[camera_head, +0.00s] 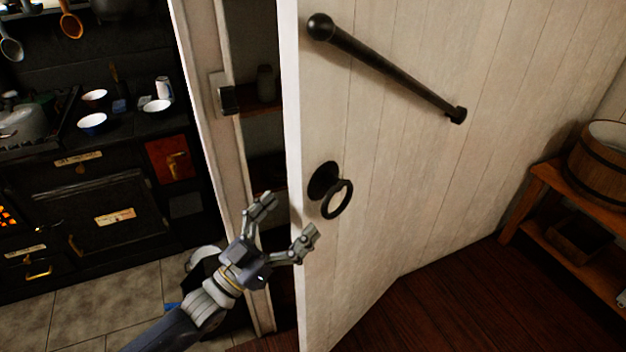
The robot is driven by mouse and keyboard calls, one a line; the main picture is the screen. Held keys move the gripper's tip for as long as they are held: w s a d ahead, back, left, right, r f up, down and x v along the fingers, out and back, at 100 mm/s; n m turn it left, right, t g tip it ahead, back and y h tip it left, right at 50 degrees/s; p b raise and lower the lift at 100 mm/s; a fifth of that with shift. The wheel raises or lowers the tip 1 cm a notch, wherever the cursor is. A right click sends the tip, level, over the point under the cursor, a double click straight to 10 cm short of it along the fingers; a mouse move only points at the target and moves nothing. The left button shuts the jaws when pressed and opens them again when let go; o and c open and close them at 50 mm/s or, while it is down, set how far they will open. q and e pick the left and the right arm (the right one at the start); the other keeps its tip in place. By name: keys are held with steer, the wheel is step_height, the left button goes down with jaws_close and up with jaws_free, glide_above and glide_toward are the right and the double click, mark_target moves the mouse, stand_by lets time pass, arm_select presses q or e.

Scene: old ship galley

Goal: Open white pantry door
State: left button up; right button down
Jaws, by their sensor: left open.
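The white pantry door (400,160) is a planked door standing ajar, with a gap between its left edge and the white door frame (200,110). A dark ring handle (338,199) hangs on a round plate low on the door. A long black bar (390,70) is fixed slantwise higher up. My left gripper (285,220) is open at the door's left edge, below and left of the ring. One finger is on the gap side and the other overlaps the door's front face; I cannot tell whether they touch it. My right gripper is not in view.
Dark shelves (262,105) with a jar show through the gap. A black stove (100,210) with bowls stands at the left. A wooden stand (575,205) holding a wooden tub (600,165) is at the right. The brown plank floor (470,300) before the door is clear.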

mark_target(319, 186)
arm_select(q)
steer(key=p+x, duration=0.2)
steer(key=x, duration=0.6)
steer(key=shift+w+d, duration=0.25)
steer(key=shift+d, duration=0.05)
steer(key=c, duration=1.4)
steer(key=shift+s, duration=0.1)
